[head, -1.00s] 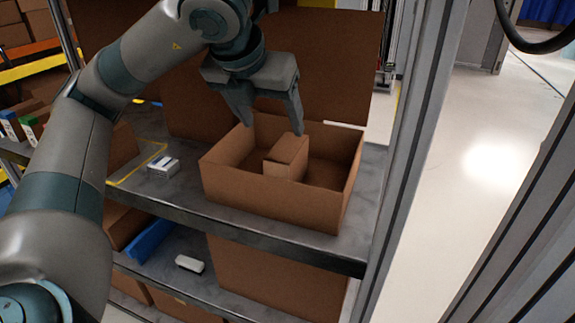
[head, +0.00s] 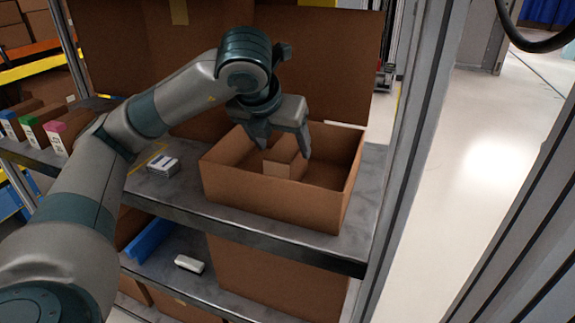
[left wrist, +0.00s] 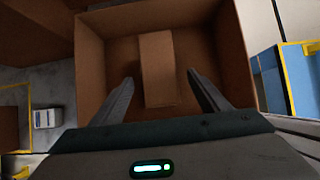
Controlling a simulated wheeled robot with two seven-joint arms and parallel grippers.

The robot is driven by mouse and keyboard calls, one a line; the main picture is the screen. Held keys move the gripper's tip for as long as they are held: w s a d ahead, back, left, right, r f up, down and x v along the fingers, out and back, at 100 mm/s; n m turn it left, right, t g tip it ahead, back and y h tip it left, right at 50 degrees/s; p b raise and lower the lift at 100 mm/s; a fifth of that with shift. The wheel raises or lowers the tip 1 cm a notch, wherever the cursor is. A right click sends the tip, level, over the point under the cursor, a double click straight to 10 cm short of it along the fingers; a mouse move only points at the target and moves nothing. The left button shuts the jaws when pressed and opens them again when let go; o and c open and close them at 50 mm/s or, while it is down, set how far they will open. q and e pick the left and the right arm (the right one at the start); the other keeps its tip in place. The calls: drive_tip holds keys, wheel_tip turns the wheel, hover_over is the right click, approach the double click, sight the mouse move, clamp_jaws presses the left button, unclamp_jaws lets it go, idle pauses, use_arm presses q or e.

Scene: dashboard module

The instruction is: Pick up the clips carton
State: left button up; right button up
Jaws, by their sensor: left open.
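The clips carton, a small plain brown box (head: 285,159), stands inside a larger open brown box (head: 270,189) on the shelf. My left gripper (head: 283,152) is open just above it, with its fingers reaching down into the open box. In the left wrist view the carton (left wrist: 157,70) lies between the two spread fingers (left wrist: 165,92), with a gap on each side. In the head view the gripper hides part of the carton. My right gripper is not in view.
A small white box (head: 162,164) lies on the metal shelf left of the open box. Larger cardboard boxes stand behind. A grey upright post (head: 415,130) is at the right. A white item (head: 189,264) lies on the lower shelf.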

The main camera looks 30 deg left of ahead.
sight(284, 151)
use_arm(q)
drive_tip(key=shift+x, duration=1)
drive_tip(key=shift+a+f, duration=0.1)
drive_tip(key=shift+f, duration=0.1)
drive_tip(key=shift+w, duration=0.1)
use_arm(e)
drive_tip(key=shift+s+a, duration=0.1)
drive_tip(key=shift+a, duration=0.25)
use_arm(q)
drive_tip(key=shift+w+f+p, duration=0.15)
drive_tip(key=shift+f+p, duration=0.2)
drive_tip(key=shift+p, duration=0.1)
drive_tip(key=x, duration=0.2)
drive_tip(key=p+x, duration=0.1)
drive_tip(key=shift+a+f, duration=0.1)
drive_tip(key=shift+f, duration=0.4)
drive_tip(key=shift+w+f, duration=0.2)
drive_tip(key=shift+f, duration=0.1)
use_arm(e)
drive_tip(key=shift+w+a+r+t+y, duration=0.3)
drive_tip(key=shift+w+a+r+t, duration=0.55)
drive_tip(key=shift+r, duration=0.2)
